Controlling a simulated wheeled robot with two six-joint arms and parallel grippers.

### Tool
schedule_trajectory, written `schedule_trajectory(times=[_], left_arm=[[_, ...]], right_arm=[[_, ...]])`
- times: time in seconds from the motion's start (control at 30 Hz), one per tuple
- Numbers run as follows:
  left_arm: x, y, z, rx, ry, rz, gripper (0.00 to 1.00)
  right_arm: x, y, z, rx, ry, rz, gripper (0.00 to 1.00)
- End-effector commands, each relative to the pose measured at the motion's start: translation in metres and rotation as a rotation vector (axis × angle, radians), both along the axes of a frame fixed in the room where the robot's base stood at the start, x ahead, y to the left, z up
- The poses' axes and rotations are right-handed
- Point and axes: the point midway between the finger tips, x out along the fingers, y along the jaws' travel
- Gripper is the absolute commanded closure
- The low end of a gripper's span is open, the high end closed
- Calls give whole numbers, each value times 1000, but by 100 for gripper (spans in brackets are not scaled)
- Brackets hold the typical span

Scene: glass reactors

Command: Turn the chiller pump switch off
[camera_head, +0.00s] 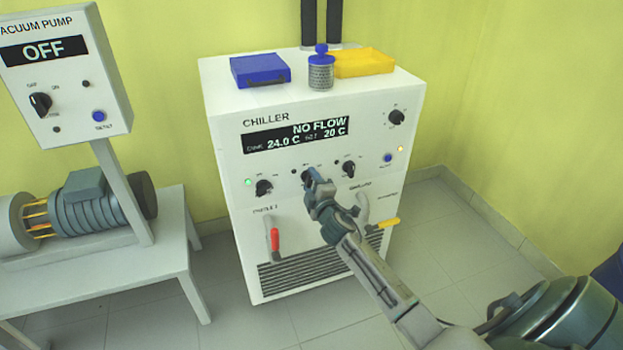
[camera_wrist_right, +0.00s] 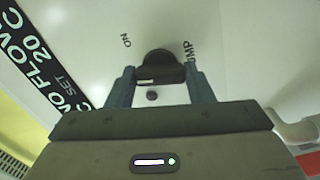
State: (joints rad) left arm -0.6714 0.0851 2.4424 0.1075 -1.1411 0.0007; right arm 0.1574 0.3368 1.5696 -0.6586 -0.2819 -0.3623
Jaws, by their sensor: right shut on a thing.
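The chiller (camera_head: 235,150) is a white cabinet, and its display (camera_head: 295,135) reads NO FLOW, 24.0 C, set 20 C. My right gripper (camera_head: 309,181) is at the middle of its front panel and largely hides the knob there. In the right wrist view the black pump switch knob (camera_wrist_right: 160,66) sits between the two fingers of the right gripper (camera_wrist_right: 161,86), which is shut on it. The letters ON and part of the word PUMP show beside the knob. My left gripper is in neither view.
Other black knobs sit left (camera_head: 264,187), right (camera_head: 348,169) and upper right (camera_head: 396,117). A red-handled valve (camera_head: 275,240) and a yellow-handled valve (camera_head: 386,223) are below. A blue case (camera_head: 258,71), a jar (camera_head: 320,72) and a yellow tray (camera_head: 365,63) stand on top.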

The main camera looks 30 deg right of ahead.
Motion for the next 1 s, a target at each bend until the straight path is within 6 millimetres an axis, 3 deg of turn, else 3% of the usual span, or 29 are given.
schedule_trajectory(times=[0.4,1.0], left_arm=[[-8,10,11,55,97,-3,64],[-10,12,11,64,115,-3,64]], right_arm=[[0,0,-1,-204,51,0,76],[-1,0,-2,-242,60,0,76]])
